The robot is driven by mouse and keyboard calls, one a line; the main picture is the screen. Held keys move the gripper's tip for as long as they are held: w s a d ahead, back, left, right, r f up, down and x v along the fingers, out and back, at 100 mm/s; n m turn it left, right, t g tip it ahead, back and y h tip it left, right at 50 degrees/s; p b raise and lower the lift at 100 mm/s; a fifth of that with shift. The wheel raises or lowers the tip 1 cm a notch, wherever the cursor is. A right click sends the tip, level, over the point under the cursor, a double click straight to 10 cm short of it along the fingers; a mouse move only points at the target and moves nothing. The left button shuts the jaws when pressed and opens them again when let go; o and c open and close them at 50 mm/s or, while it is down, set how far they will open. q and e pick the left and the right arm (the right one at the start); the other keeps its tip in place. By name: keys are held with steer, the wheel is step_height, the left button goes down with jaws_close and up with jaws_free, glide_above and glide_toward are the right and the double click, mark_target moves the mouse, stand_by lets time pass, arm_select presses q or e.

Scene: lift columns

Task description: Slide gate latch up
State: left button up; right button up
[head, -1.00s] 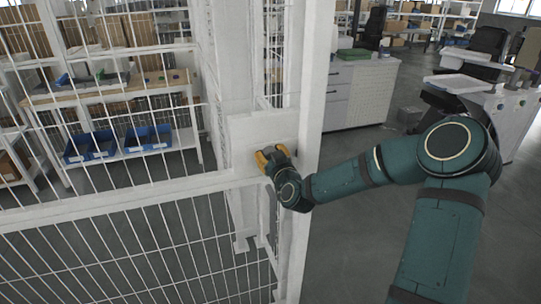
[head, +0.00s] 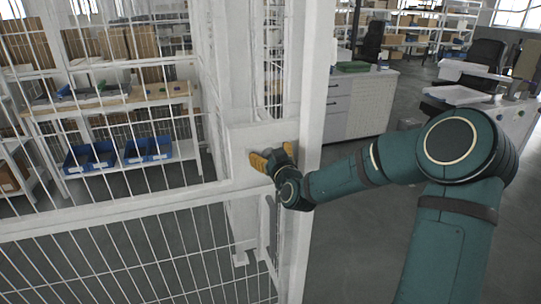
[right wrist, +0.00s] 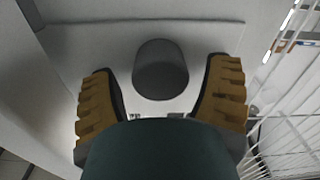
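The gate (head: 130,205) is a white frame with wire mesh on the left in the head view. A white latch plate (head: 250,140) sits at its edge beside a white post (head: 309,120). The latch shows in the right wrist view as a dark grey round knob (right wrist: 160,66) on a pale surface. My right gripper (head: 273,157) is at the plate. Its yellow fingers are spread, one on each side of the knob in the wrist view (right wrist: 163,95), with gaps to both. The knob is hidden in the head view. My left gripper is out of view.
Behind the mesh is a workbench (head: 110,103) with blue bins (head: 148,143) on its lower shelf. To the right are a white cabinet (head: 360,105) and a desk with a chair (head: 487,45). Open grey floor lies right of the post.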

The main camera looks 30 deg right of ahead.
steer(key=shift+f, duration=0.15)
steer(key=v, duration=1.2)
